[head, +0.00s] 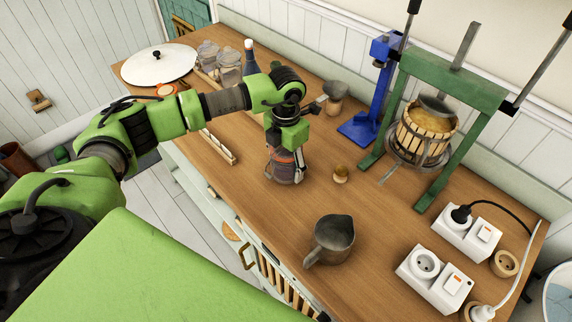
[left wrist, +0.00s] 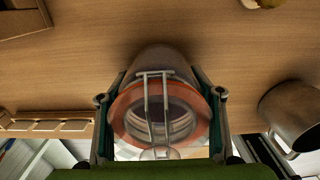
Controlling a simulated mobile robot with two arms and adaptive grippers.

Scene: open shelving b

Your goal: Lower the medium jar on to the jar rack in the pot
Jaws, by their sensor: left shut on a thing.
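My left gripper (head: 286,172) is shut on a glass jar (head: 283,166) over the wooden worktop, near its front edge. In the left wrist view I look down on the jar, with its orange-red seal ring (left wrist: 118,118) and wire bail (left wrist: 150,105) between the two fingers (left wrist: 160,125). I cannot tell whether the jar's base touches the worktop. A large white round lid (head: 150,60) with a dark knob is at the far left; I cannot make out a pot under it. The jar rack is not visible. My right gripper is not in view.
A wooden rail (head: 218,146) lies to the left. A blue stand (head: 372,115) and green press (head: 445,75) are at the back right. Glass jars (head: 229,70) stand near the lid.

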